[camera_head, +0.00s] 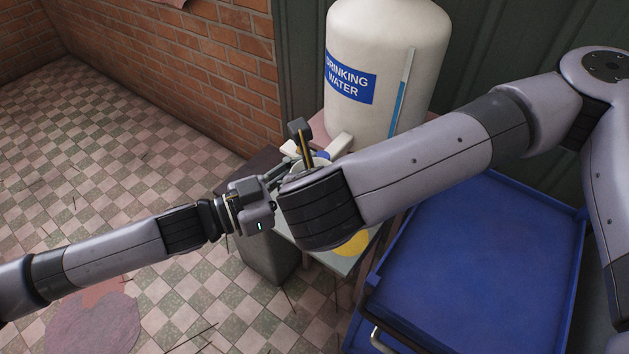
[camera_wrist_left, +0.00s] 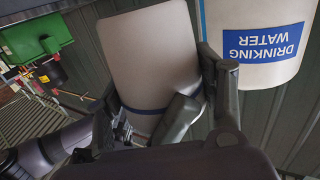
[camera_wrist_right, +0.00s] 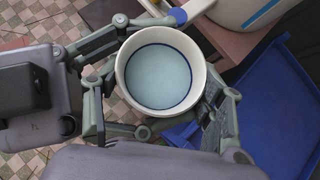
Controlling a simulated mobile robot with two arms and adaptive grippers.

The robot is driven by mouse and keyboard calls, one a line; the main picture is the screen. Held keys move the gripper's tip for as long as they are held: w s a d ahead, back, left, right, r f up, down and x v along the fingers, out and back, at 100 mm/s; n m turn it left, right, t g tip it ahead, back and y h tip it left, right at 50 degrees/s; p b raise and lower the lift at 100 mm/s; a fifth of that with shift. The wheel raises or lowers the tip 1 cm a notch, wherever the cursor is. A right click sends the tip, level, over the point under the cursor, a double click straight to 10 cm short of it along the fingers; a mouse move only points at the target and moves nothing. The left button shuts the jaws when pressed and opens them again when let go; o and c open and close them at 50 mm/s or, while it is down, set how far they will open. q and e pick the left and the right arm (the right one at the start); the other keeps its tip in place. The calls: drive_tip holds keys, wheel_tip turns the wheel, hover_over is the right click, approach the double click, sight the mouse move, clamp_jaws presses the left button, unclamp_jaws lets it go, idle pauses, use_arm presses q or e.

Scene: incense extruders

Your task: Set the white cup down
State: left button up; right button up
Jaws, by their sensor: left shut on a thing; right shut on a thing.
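The white cup (camera_wrist_right: 118,72) stands between both grippers in the right wrist view, seen from above, with a blue ring and a pale blue surface inside; I cannot tell if that is liquid. The left wrist view shows its side (camera_wrist_left: 150,50) with a blue band. My left gripper (camera_wrist_left: 165,85) is shut on the cup, a finger at each side. My right gripper (camera_wrist_right: 160,125) is also shut on it from another side. In the head view, my left gripper (camera_head: 278,182) reaches the cup area, while my right forearm hides most of the cup and right gripper.
A large white drinking water tank (camera_head: 385,35) stands behind the grippers. A small table with a yellow round thing (camera_head: 353,244) is below my right forearm. A blue trolley (camera_head: 480,265) stands at the right, its top clear. The checkered floor (camera_head: 120,190) is open at left.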

use_arm(q)
drive_tip(key=shift+s+d+r, duration=0.1)
drive_tip(key=shift+r, duration=0.05)
use_arm(e)
drive_tip(key=shift+s+a, duration=0.1)
drive_tip(key=shift+a, duration=0.1)
drive_tip(key=c, duration=0.4)
use_arm(q)
drive_tip(key=o, duration=1.3)
use_arm(e)
drive_tip(key=shift+c, duration=0.7)
use_arm(q)
drive_tip(key=shift+o, duration=1.4)
use_arm(e)
drive_tip(key=shift+d, duration=0.1)
